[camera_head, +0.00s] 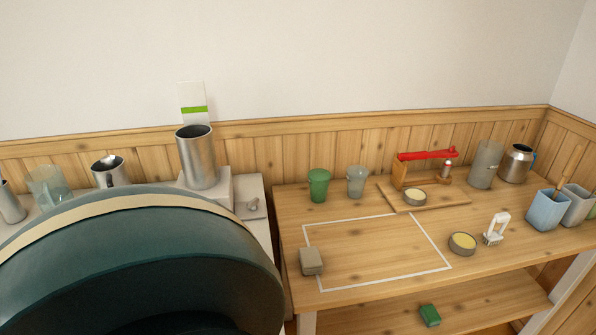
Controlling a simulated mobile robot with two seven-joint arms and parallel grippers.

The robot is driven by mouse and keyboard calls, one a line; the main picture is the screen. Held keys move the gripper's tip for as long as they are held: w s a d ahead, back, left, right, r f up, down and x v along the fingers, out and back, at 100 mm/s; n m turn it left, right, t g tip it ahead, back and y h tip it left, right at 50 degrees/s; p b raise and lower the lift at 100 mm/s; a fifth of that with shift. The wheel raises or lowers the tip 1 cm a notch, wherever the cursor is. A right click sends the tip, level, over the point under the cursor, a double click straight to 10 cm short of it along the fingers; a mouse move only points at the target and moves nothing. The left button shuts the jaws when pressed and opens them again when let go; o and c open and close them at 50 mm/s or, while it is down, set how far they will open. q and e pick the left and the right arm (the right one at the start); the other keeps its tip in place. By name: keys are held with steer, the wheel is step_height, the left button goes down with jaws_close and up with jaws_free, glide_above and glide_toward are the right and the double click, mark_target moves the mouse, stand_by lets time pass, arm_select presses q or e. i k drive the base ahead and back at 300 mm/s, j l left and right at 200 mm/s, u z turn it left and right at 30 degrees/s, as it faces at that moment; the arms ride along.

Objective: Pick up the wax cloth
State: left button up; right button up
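No thing is clearly marked as the wax cloth. A small beige-grey folded block (311,261), which may be the cloth, lies at the front left corner of the white outline on the wooden table (375,250). A small green block (430,315) lies on the lower shelf (375,318). Two round tins with yellow contents, perhaps wax, are on the right: one tin (462,244) on the table and one tin (415,197) on a wooden board. Neither of my grippers is in view.
A large dark teal curved shape fills the lower left and hides what is behind it. Cups, a green one (319,185) and a clear one (356,181), stand at the back. A white brush (496,228) and blue container (546,209) are at right. The outlined area is mostly clear.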

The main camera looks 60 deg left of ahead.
mark_target(311, 263)
steer(key=k+u, duration=0.1)
steer(key=u, duration=0.35)
steer(key=k+u, duration=0.1)
steer(key=u, duration=0.35)
steer(key=k+j+u, duration=0.1)
steer(key=u, duration=0.4)
steer(key=l+u, duration=0.15)
steer(key=u, duration=0.25)
steer(key=l+u, duration=0.15)
steer(key=u, duration=0.25)
steer(key=l+u, duration=0.15)
steer(key=u, duration=0.25)
steer(key=i+l, duration=0.1)
steer(key=l, duration=0.25)
steer(key=i+l, duration=0.1)
steer(key=l, duration=0.3)
steer(key=i+l, duration=0.1)
steer(key=l, duration=0.25)
steer(key=i+l, duration=0.1)
steer(key=l, duration=0.25)
